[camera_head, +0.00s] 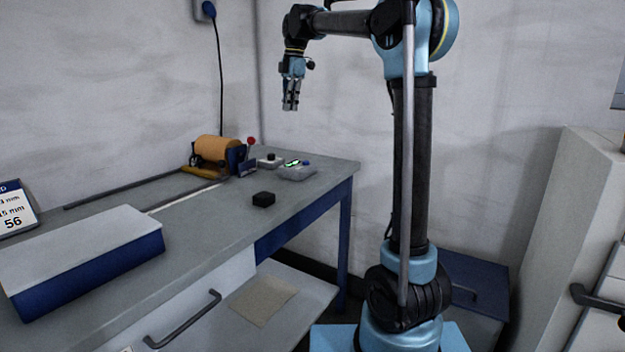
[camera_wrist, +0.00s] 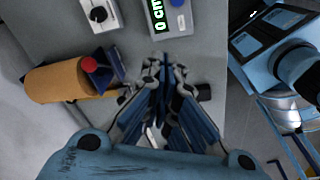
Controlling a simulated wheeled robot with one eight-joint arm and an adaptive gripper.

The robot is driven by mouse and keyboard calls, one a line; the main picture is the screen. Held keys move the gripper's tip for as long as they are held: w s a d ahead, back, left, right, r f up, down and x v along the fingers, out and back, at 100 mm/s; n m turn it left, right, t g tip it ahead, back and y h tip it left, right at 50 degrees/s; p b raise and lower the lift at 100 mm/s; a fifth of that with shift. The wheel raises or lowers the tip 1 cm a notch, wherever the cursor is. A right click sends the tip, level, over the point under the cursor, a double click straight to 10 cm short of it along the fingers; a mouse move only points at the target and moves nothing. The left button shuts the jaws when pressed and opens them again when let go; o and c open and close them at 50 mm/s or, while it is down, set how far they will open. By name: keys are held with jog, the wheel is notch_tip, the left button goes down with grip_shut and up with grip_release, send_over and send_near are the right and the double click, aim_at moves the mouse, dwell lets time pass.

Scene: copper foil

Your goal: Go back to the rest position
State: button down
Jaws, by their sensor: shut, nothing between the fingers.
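My gripper (camera_head: 290,97) hangs in the air above the far end of the workbench (camera_head: 215,225), pointing down, well clear of the surface. It is shut and empty. In the wrist view my gripper (camera_wrist: 163,75) shows its fingers together, with the bench below. A copper-coloured roll (camera_head: 212,148) sits in a holder at the back of the bench; the roll also shows at the left of the wrist view (camera_wrist: 58,82).
A small black block (camera_head: 263,199) lies on the bench. A drawer (camera_head: 262,305) stands open at the front, with a tan sheet (camera_head: 264,300) in it. A blue and grey box (camera_head: 85,258) and a sign reading 56 (camera_head: 14,212) are at left. A white cabinet (camera_head: 560,230) stands at right.

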jog(key=s+d+f+m+t, duration=0.1)
jog(key=s+d+f+m, duration=0.55)
jog(key=s+d, duration=0.25)
jog(key=s+d+f+m, duration=0.6)
jog(key=s+d+f, duration=0.1)
jog(key=s+d, duration=0.3)
jog(key=s+d+f+m, duration=0.2)
jog(key=s+f+m, duration=0.2)
jog(key=s+f, duration=0.2)
jog(key=s+d+f+m, duration=0.3)
jog(key=s+f, duration=0.3)
jog(key=f, duration=0.3)
jog(key=s+d+f+m+t+h, duration=0.1)
jog(key=s+d+f+m, duration=0.2)
jog(key=s+f, duration=0.3)
notch_tip(320, 180, down, 2)
jog(key=shift+s+f+m, duration=0.1)
jog(key=shift+s+m, duration=0.05)
jog(key=shift+m, duration=0.7)
jog(key=shift+d, duration=0.1)
